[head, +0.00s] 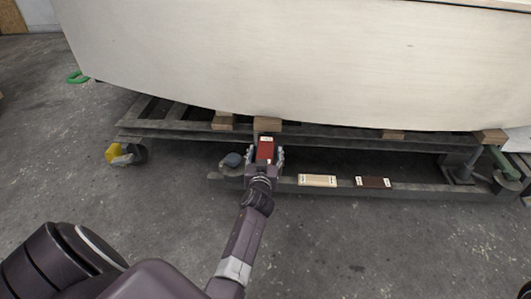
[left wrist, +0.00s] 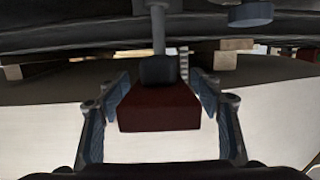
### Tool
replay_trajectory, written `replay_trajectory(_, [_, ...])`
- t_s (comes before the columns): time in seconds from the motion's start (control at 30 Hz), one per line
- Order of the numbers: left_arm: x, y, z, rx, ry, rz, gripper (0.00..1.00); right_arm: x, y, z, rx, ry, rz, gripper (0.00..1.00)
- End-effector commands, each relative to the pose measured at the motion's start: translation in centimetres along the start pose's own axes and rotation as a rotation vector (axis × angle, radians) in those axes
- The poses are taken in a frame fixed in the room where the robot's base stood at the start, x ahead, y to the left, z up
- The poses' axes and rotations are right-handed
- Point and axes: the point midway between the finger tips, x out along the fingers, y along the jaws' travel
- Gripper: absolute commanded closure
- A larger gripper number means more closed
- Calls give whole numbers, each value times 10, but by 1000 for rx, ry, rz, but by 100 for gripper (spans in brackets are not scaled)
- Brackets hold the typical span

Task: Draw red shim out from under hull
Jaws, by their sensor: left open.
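The red shim (head: 265,150) lies on the frame of the trolley under the edge of the pale hull (head: 300,60). My left gripper (head: 265,157) is open, with one finger on each side of the shim. In the left wrist view the shim (left wrist: 160,110) shows dark red between the spread fingers of the gripper (left wrist: 160,88), with a gap visible on both sides. The shim's far end is hidden or too dark to make out. My right gripper is not in view.
A cream shim (head: 317,180) and a dark brown shim (head: 373,182) lie on the trolley's front beam (head: 420,191) to the right. Wooden blocks (head: 223,121) sit under the hull. A yellow caster (head: 117,154) stands at the left. The floor in front is clear.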

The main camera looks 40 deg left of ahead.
Motion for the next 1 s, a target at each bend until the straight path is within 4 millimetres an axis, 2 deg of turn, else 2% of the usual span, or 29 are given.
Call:
replay_trajectory(0.27, [0,-1,-5,0,2,-1,41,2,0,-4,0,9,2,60])
replay_trajectory(0.37, [-2,-2,-17,0,5,-2,41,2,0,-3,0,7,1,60])
replay_trajectory(0.7, [-16,0,-79,0,4,1,41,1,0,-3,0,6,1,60])
replay_trajectory(0.8, [-18,0,-90,0,2,-1,41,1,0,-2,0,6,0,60])
replay_trajectory(1.0, [-20,0,-98,0,0,0,41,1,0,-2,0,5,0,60])
